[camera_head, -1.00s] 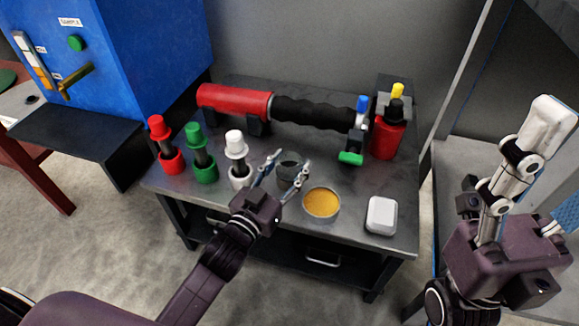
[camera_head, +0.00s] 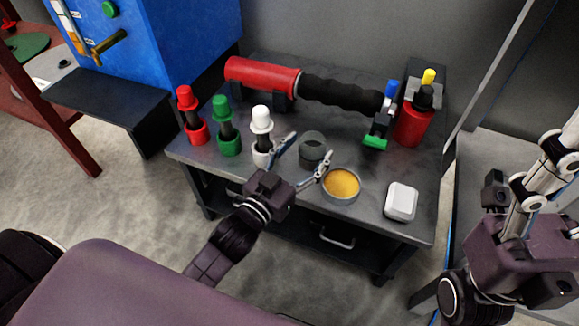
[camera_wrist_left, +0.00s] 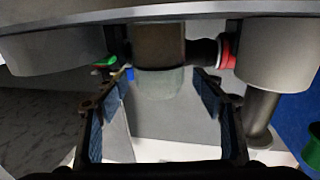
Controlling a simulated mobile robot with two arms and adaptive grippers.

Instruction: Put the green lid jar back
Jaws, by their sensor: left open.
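A short dark-grey cylindrical jar (camera_head: 313,152) stands on the grey table; no green lid shows on it. My left gripper (camera_head: 311,145) is open, with one finger on each side of this jar. In the left wrist view a translucent jar (camera_wrist_left: 160,82) shows between the open fingertips (camera_wrist_left: 163,84), with gaps at both sides. A green-capped black-necked piece (camera_head: 226,125) stands in a green cup at the table's left. My right gripper (camera_head: 553,175) is at the right edge, away from the table things; its tips are partly cut off and its opening is unclear.
Red-topped (camera_head: 190,115) and white-topped (camera_head: 262,135) pieces flank the green one. A round tin with yellow content (camera_head: 341,184) lies close to my left gripper's right finger. A white box (camera_head: 401,201), a red and black tool (camera_head: 262,77) and a red bottle (camera_head: 413,125) are also there.

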